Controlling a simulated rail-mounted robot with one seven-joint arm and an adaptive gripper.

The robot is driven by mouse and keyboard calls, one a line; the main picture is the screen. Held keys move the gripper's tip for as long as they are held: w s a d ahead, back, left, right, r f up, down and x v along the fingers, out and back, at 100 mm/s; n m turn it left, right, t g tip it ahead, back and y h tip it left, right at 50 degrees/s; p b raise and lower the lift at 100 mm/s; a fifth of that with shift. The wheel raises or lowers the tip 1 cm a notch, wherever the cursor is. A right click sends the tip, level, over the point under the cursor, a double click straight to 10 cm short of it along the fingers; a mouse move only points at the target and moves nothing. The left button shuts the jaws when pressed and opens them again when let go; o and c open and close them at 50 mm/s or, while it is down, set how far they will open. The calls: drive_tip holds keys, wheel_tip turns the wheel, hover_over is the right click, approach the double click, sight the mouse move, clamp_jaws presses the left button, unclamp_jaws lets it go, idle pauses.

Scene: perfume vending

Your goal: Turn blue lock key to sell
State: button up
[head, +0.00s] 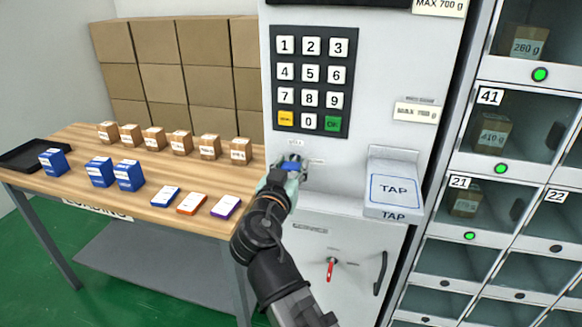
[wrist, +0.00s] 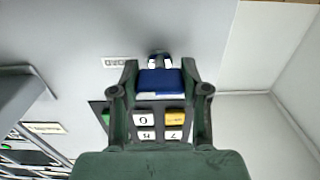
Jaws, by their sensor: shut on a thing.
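The blue lock key (head: 291,163) sits at a small labelled spot on the white vending panel (head: 365,60), below the keypad. In the wrist view the blue key (wrist: 161,82) lies between the two green fingers, with its far end at the panel. My gripper (head: 287,168) is shut on the key, and my arm reaches up to it from below. It also shows in the wrist view (wrist: 160,80). The lock's face is mostly hidden behind the key and fingers, and I cannot tell how far the key is turned.
The keypad (head: 311,75) is just above my gripper. The TAP reader (head: 394,188) juts out to the right. A red-handled switch (head: 331,268) is on the lower door. Glass lockers (head: 520,150) stand at right. A wooden table (head: 110,185) with boxes is at left.

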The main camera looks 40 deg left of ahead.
drive_tip(key=n, duration=0.4)
drive_tip(key=shift+n, duration=0.4)
drive_tip(key=n+p, duration=0.2)
drive_tip(key=n, duration=0.2)
drive_tip(key=shift+r+n, duration=0.15)
drive_tip(key=shift+n, duration=0.15)
drive_tip(key=n+p, duration=0.2)
drive_tip(key=n, duration=0.2)
drive_tip(key=shift+n+p, duration=1.4)
drive_tip(key=shift+n, duration=0.8)
drive_tip(key=o, duration=1.1)
drive_tip(key=shift+o, duration=0.2)
